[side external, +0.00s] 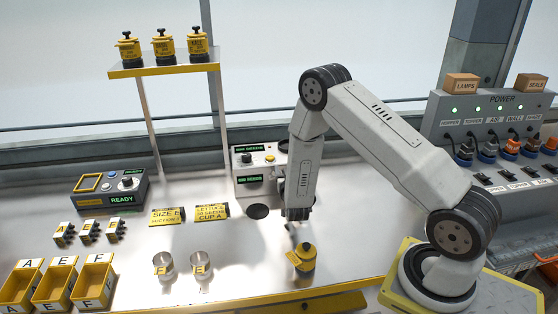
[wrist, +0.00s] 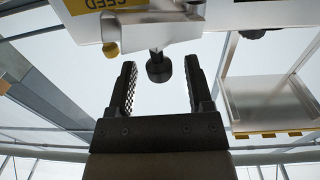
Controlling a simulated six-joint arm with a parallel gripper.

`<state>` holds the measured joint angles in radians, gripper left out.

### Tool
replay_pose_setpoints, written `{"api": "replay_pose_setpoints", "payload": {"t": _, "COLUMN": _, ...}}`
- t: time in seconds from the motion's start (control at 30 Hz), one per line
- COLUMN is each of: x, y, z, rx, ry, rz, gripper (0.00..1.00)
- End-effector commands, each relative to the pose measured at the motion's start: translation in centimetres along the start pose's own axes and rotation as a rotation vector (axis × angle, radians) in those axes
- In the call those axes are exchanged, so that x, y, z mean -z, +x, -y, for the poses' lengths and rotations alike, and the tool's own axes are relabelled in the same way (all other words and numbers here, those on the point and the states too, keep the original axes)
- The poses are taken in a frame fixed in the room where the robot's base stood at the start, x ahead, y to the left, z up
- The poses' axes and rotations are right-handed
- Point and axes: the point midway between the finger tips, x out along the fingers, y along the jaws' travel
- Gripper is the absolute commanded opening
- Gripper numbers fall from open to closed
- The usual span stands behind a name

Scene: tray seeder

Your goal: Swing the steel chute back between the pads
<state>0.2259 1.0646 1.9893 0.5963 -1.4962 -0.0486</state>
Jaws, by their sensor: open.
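In the wrist view my gripper (wrist: 159,80) is open, with its two dark ridged fingers on either side of a black round knob (wrist: 159,68). The knob hangs from a pale metal part (wrist: 185,27), which may be the steel chute. In the side view the grey seeder box (side external: 246,160) stands behind my arm. My gripper is mostly hidden there, and I cannot make out the chute or the pads.
A yellow canister (side external: 303,260) stands near the front edge. Two clear cups (side external: 200,266) are left of it. Yellow bins (side external: 55,284), a control box (side external: 110,188) and a shelf of pots (side external: 165,68) are further left. A power panel (side external: 490,125) is at right.

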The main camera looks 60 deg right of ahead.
Motion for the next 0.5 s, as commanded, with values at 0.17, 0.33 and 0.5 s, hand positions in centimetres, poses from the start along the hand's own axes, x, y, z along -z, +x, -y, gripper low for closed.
{"api": "replay_pose_setpoints", "payload": {"t": 0.17, "x": 0.02, "y": 0.66, "z": -0.02, "rx": 0.0, "ry": 0.0, "rz": -0.001, "gripper": 0.66}}
{"api": "replay_pose_setpoints", "payload": {"t": 0.33, "x": 0.02, "y": 0.69, "z": 0.0, "rx": 0.0, "ry": 0.0, "rz": 0.0, "gripper": 0.66}}
{"api": "replay_pose_setpoints", "payload": {"t": 0.5, "x": 0.03, "y": 0.68, "z": 0.0, "rx": 0.0, "ry": 0.0, "rz": -0.001, "gripper": 0.31}}
